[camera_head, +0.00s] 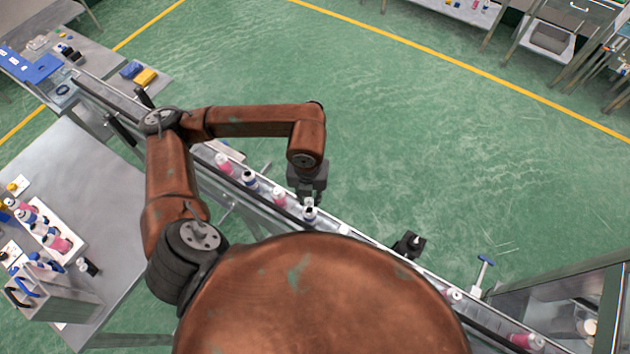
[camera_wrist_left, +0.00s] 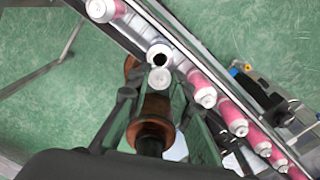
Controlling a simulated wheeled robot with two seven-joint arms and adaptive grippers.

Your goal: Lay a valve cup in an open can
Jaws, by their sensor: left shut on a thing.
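My left gripper (camera_head: 309,194) reaches down over the conveyor from the left arm. In the left wrist view it (camera_wrist_left: 159,88) is shut on a small pale round piece, which looks like the valve cup (camera_wrist_left: 160,79). An open can (camera_wrist_left: 159,56) with a white rim and a dark mouth stands on the conveyor just beyond the cup. The cup appears close to the can's mouth and partly overlaps its near edge in this view. I cannot tell whether they touch. In the head view a can (camera_head: 309,213) shows just below the fingertips. My right gripper is not in view.
The conveyor (camera_head: 370,242) runs diagonally, with several pink and white cans (camera_head: 279,197) in line on both sides of the gripper. A black device (camera_head: 409,244) stands at its far edge. A grey table (camera_head: 90,190) on the left bears a tray of cans. Green floor beyond is clear.

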